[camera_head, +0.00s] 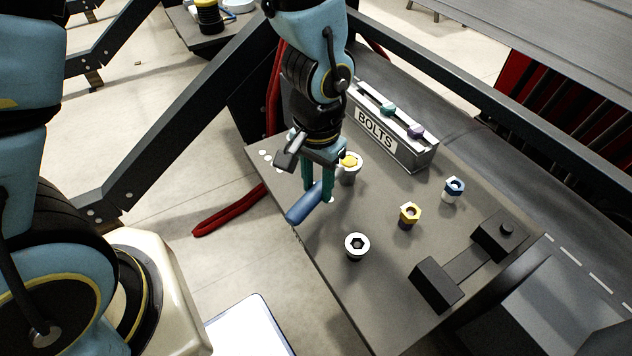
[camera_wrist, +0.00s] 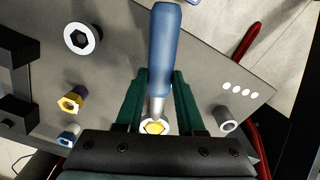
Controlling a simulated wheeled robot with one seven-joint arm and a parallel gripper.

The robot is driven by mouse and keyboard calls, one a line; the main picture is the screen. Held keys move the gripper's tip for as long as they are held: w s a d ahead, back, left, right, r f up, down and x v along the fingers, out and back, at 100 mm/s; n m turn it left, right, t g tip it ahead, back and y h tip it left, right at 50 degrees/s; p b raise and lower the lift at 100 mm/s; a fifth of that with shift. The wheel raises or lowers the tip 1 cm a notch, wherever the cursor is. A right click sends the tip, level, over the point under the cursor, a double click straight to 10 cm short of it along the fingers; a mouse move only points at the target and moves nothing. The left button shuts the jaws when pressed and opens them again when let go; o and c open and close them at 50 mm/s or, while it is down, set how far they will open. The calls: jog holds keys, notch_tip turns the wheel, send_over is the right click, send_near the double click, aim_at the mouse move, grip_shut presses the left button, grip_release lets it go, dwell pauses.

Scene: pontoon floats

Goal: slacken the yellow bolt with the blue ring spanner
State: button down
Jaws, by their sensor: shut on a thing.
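The blue ring spanner (camera_head: 304,208) is held in my gripper (camera_head: 318,198), its blue handle sticking out towards the lower left. In the wrist view my gripper's green fingers (camera_wrist: 161,85) lie either side of the spanner (camera_wrist: 165,48), and its silver neck runs down to the yellow bolt (camera_wrist: 154,128). A pale ring surrounds the bolt's hex head there. I cannot tell whether that is the spanner's ring or the rim of the post, nor whether the ring is seated. In the head view the yellow bolt (camera_head: 349,161) tops a grey post just right of my fingers.
A tray marked BOLTS (camera_head: 424,163) stands behind. A yellow-topped bolt (camera_head: 410,214), a blue-topped bolt (camera_head: 454,187), a white-rimmed black socket (camera_head: 357,246) and a dark block fixture (camera_head: 437,284) stand on the grey plate (camera_head: 315,248). A dark frame beam (camera_head: 190,115) runs at the left.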

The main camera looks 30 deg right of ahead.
jog(key=shift+s+d+n, duration=0.1)
jog(key=shift+s+n, duration=0.2)
jog(key=shift+s, duration=0.05)
jog(key=shift+s+d+n, duration=0.15)
jog(key=shift+s+n, duration=0.05)
jog(key=shift+n, duration=0.1)
jog(key=shift+s+d+n+b, duration=0.1)
jog(key=shift+s+n+b, duration=0.15)
jog(key=shift+n+b, duration=0.1)
jog(key=shift+s, duration=0.1)
dwell(0.4)
jog(key=shift+s+d, duration=0.1)
jog(key=shift+s, duration=0.05)
jog(key=shift+w+a, duration=0.25)
jog(key=shift+w, duration=0.25)
jog(key=shift+r+p, duration=2.25)
jog(key=shift+r, duration=0.15)
